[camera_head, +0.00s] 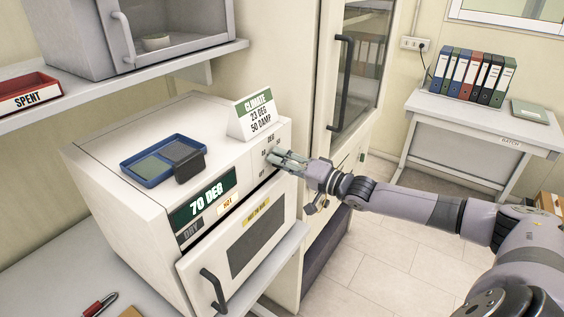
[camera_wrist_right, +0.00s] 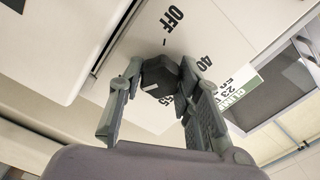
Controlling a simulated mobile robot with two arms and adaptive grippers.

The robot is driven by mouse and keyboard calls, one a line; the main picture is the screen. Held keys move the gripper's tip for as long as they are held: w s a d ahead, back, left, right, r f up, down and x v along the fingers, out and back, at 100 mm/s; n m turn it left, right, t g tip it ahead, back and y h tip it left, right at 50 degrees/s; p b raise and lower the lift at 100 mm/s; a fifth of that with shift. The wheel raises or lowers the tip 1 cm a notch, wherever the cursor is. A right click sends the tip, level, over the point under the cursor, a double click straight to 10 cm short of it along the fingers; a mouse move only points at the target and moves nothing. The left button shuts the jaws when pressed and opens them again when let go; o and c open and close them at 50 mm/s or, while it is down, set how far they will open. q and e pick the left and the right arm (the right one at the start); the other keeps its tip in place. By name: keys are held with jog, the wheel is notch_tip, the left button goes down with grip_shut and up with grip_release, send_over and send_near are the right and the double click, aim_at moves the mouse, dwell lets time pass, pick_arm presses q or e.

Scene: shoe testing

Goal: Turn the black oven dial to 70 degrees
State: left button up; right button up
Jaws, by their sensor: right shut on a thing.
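The white oven (camera_head: 115,205) stands on a bench at the left in the head view. Its green display (camera_head: 203,198) reads 70 DEG. The black oven dial (camera_wrist_right: 160,76) is in the right wrist view, on the oven's front panel, with OFF, 40 and a partly covered number printed around it. A white mark shows on the dial; I cannot tell exactly which number it points at. My right gripper (camera_head: 287,160) reaches in from the right and is shut on the dial, one finger on each side. In the head view the fingers mostly hide the dial. My left gripper is out of view.
A blue tray (camera_head: 133,177) with a dark block and a CLIMATE sign (camera_head: 255,115) reading 23 DEG, 50 DAMP stand on top of the oven. The oven door (camera_head: 245,255) is below the panel. A tall cabinet (camera_head: 310,120) stands right behind the gripper.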

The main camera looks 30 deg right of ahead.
jog(key=shift+a+f, duration=0.1)
jog(key=shift+f, duration=0.25)
jog(key=o, duration=0.8)
jog(key=shift+s, duration=0.1)
jog(key=o, duration=0.3)
jog(key=shift+r, duration=0.25)
jog(key=shift+o, duration=0.2)
jog(key=v, duration=1.2)
